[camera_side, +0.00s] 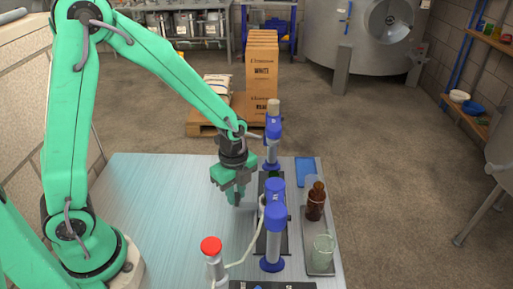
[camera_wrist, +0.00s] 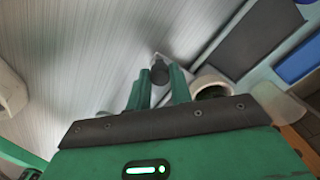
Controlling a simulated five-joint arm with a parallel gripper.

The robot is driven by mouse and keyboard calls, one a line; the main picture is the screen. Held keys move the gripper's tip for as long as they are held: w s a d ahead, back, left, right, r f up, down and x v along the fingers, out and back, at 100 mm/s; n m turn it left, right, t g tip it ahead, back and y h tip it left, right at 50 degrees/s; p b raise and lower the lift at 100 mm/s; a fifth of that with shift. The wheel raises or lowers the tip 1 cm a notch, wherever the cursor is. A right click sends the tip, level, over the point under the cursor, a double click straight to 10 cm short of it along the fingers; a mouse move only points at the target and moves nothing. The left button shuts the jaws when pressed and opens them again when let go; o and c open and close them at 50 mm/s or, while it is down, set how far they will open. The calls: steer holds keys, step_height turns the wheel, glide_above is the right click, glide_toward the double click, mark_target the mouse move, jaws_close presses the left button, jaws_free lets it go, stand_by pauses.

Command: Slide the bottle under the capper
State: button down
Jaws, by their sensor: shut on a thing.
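My gripper (camera_side: 236,200) points down over the pale table, just left of the capper. In the wrist view its green fingers (camera_wrist: 160,78) are shut on a small dark, round-ended thing (camera_wrist: 159,66). I cannot tell whether this is the bottle. The capper (camera_side: 273,216) has blue and grey posts along a dark base plate. A bit of green (camera_side: 274,174) shows behind its blue part, mostly hidden; I cannot tell what it is. A brown bottle (camera_side: 315,206) stands upright on a grey tray (camera_side: 312,236) to the right of the capper.
A clear glass jar (camera_side: 322,253) stands at the tray's near end. A red-topped post (camera_side: 211,246) with a pale hose stands at the table's near side. A blue pad (camera_side: 309,170) lies at the far right. The table's left part is clear.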

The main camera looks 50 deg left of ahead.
steer(key=w+a, duration=0.5)
steer(key=shift+a, duration=0.15)
steer(key=c, duration=1.3)
jaws_free()
steer(key=shift+o, duration=0.2)
steer(key=shift+r, duration=0.15)
step_height(320, 180, up, 8)
steer(key=shift+f, duration=0.2)
